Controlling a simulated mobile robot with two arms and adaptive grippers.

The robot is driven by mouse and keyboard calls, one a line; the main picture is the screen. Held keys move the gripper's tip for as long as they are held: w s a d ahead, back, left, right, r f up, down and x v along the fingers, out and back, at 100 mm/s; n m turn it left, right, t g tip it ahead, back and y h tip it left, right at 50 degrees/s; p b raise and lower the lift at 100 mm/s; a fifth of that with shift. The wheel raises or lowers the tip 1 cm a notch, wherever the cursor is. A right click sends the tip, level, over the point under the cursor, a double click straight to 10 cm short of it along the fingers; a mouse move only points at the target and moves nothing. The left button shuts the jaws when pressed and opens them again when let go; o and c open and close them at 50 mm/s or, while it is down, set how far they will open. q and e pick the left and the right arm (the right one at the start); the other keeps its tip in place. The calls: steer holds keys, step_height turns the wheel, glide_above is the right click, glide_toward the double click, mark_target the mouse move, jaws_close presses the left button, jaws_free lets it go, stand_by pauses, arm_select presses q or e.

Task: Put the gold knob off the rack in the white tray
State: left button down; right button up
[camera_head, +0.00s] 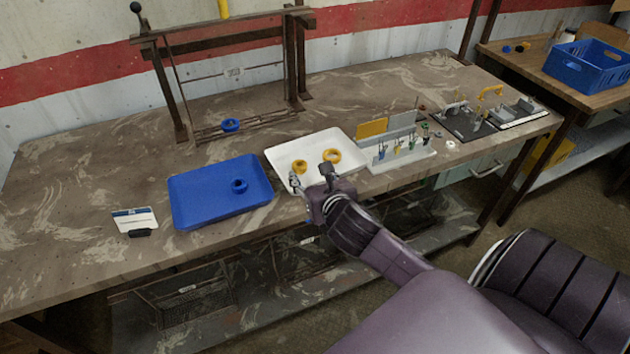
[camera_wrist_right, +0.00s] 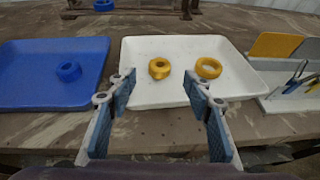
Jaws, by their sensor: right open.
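Two gold ring-shaped knobs lie in the white tray (camera_head: 282,154): the left gold knob (camera_head: 300,167) and the right gold knob (camera_head: 332,156). The right wrist view shows the left one (camera_wrist_right: 159,68) and the right one (camera_wrist_right: 209,68) apart on the tray floor (camera_wrist_right: 150,98). The rack (camera_head: 232,75) at the back of the bench has a blue knob (camera_head: 230,125) on its lower rail; no gold knob shows on it. My right gripper (camera_head: 312,178) is open and empty at the tray's front edge. My left gripper is not in view.
A blue tray (camera_head: 190,205) with a blue knob (camera_head: 239,186) sits left of the white tray. A small card stand (camera_head: 135,221) is further left. A tool holder (camera_head: 400,156) stands close on the right. Bare bench lies between trays and rack.

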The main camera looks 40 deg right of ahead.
steer(key=shift+v, duration=2.2)
